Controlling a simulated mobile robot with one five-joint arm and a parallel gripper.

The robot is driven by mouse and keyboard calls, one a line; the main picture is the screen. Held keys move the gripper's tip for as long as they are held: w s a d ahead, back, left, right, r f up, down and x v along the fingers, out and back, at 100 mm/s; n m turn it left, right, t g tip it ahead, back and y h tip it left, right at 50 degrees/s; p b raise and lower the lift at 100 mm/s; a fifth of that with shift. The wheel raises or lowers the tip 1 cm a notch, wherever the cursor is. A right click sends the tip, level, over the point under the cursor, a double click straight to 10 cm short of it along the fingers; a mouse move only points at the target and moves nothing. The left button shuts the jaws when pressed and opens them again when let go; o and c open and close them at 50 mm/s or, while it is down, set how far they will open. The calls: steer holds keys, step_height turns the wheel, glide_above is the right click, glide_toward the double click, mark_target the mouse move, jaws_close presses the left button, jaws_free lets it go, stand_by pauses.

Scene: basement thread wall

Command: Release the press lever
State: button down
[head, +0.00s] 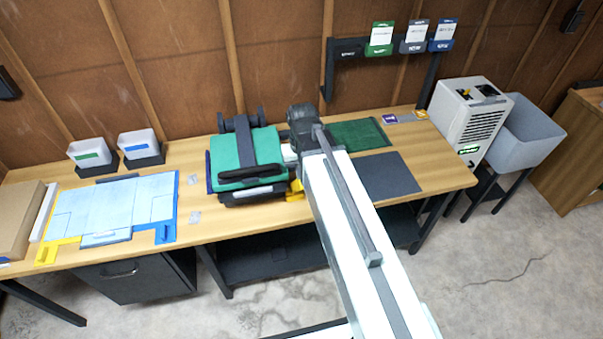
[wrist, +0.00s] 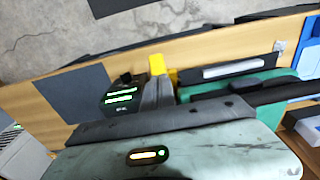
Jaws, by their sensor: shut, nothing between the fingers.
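The press (head: 243,157) stands on the workbench, with a green top and a dark base. A dark lever (head: 248,143) runs over the green top to a crossbar handle near the front edge. In the wrist view the press's green part (wrist: 205,92) is at the right, with a dark bar (wrist: 280,93) across it. My gripper (wrist: 158,88) is shut and empty, left of the green part and apart from the dark bar. A yellow part (wrist: 157,64) shows just beyond its fingertips; I cannot tell whether they touch. In the head view my arm hides the fingers.
A dark box with green displays (wrist: 121,95) stands close to the fingers. A dark mat (head: 388,176) and green mat (head: 357,134) lie right of the press. A light blue board (head: 110,210) and two white bins (head: 140,143) are left. The bench between has small grey plates.

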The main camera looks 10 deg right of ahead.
step_height(320, 180, up, 12)
steer(key=s+p, duration=0.1)
steer(key=p, duration=1)
steer(key=shift+p, duration=0.3)
steer(key=shift+w+f, duration=0.1)
steer(key=shift+f, duration=0.05)
